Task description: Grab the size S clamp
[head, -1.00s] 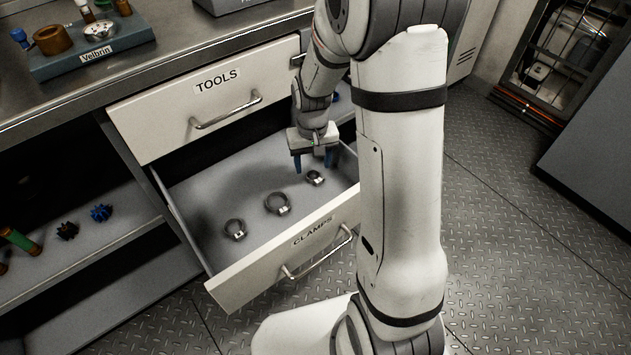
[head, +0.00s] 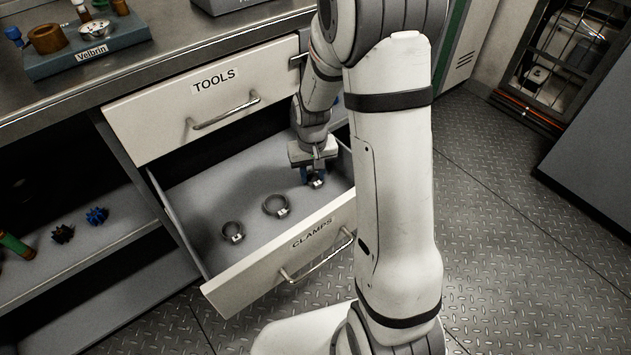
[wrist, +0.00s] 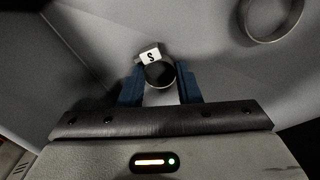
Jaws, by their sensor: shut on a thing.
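The size S clamp is a small metal ring with a white tag marked S; it shows in the wrist view (wrist: 158,74) and in the head view (head: 317,183). It is in the open drawer labelled CLAMPS (head: 235,287). My gripper (wrist: 160,88) has its two blue fingers on either side of the ring, shut on it. In the head view my gripper (head: 314,176) points down at the drawer's right end and partly hides the clamp. I cannot tell whether the clamp is off the drawer floor.
Two larger ring clamps, a middle one (head: 276,206) and a left one (head: 232,232), lie in the same drawer. The shut TOOLS drawer (head: 160,115) is above it. The drawer walls surround my gripper closely at the right.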

